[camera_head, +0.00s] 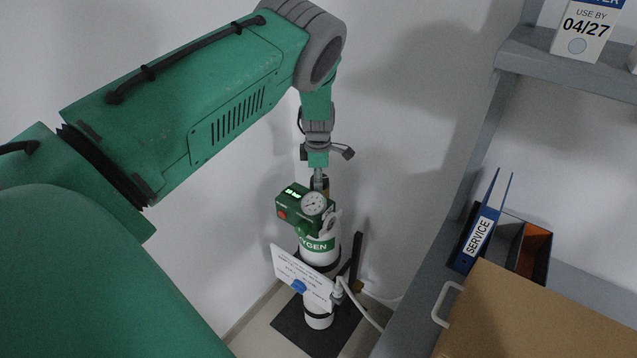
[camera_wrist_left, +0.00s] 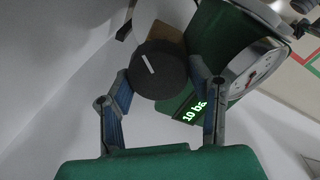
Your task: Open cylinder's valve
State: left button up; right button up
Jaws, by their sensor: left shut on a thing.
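The white oxygen cylinder (camera_head: 319,310) stands upright in the corner with a green band. Its green regulator head (camera_head: 290,207) has a lit display and a round dial gauge (camera_head: 314,204); the gauge also shows at the right of the left wrist view (camera_wrist_left: 258,68). The valve's dark round knob (camera_wrist_left: 158,72) carries a white line, tilted slightly from the picture's vertical. My left gripper (camera_wrist_left: 163,80) is shut on the knob, one finger on each side. In the head view, my left gripper (camera_head: 319,178) reaches down onto the top of the cylinder, mostly hiding the knob. My right gripper is out of view.
A white sign (camera_head: 302,280) hangs in front of the cylinder, and a pale hose (camera_head: 362,311) runs off to the right. The cylinder stands on a dark base plate (camera_head: 290,328). A grey shelf (camera_head: 412,318) with a blue service binder (camera_head: 478,238) and a cardboard box (camera_head: 545,318) is at the right.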

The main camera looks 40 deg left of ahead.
pick_arm(q)
jog(key=m, duration=0.2)
jog(key=shift+w+m+b, duration=0.3)
jog(key=shift+m+b, duration=0.1)
jog(key=m+b, duration=0.1)
jog(key=m, duration=0.2)
jog(key=shift+w+r+m, duration=0.1)
jog(key=shift+m, duration=0.2)
jog(key=m+h+b, duration=0.1)
jog(key=m, duration=0.5)
jog(key=shift+w, duration=0.1)
jog(key=m+b, duration=0.1)
jog(key=m, duration=0.5)
jog(key=shift+m+b, duration=0.3)
jog(key=shift+m, duration=0.1)
jog(key=m+b, duration=0.1)
jog(key=m, duration=0.4)
jog(key=shift+m, duration=0.4)
jog(key=o, duration=1.2)
jog(key=shift+c, duration=0.2)
